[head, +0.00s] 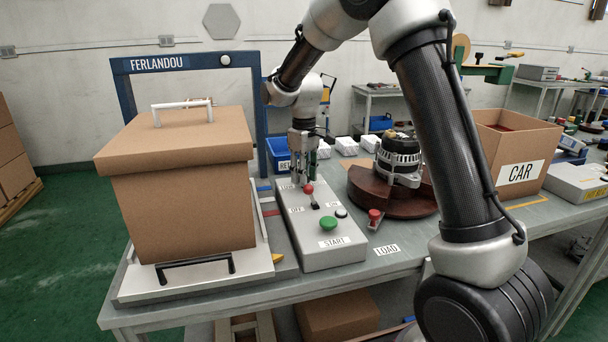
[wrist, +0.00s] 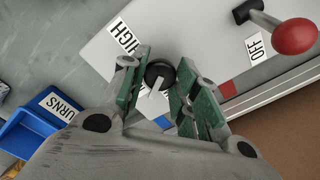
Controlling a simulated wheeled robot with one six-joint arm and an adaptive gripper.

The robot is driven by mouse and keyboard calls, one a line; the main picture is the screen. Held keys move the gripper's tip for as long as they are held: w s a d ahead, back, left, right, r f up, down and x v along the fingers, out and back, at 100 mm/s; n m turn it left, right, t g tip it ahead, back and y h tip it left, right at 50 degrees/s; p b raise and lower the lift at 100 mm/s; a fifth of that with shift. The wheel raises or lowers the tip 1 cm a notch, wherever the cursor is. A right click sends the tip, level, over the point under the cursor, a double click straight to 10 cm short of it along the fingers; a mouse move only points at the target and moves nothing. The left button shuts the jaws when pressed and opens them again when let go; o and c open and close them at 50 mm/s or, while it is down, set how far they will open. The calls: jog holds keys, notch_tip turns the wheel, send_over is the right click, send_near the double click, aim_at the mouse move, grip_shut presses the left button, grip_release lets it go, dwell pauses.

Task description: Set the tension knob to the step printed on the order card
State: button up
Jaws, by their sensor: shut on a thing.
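The grey control box (head: 330,258) stands on the bench in the head view. My gripper (head: 303,177) points down at the far end of the box. In the wrist view, the black tension knob (wrist: 159,72) sits between the green finger pads of my gripper (wrist: 162,88), which is shut on it. A white pointer line on the knob runs to the lower left of the picture. A HIGH label (wrist: 127,36) is beside the knob; other step marks are hidden by the fingers. The head view hides the knob behind my gripper. I cannot make out an order card.
A red-ball lever (head: 308,189) by OFF and a green START button (head: 328,223) are on the box. A lidded cardboard box (head: 190,205) stands close left. An alternator (head: 398,158) on a brown round base and the CAR carton (head: 520,145) are right. A blue bin (head: 280,152) is behind.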

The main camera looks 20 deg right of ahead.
jog(key=n, duration=0.5)
jog(key=shift+n, duration=0.4)
dwell(0.4)
jog(key=o, duration=1)
jog(key=shift+o, duration=0.2)
notch_tip(320, 180, up, 12)
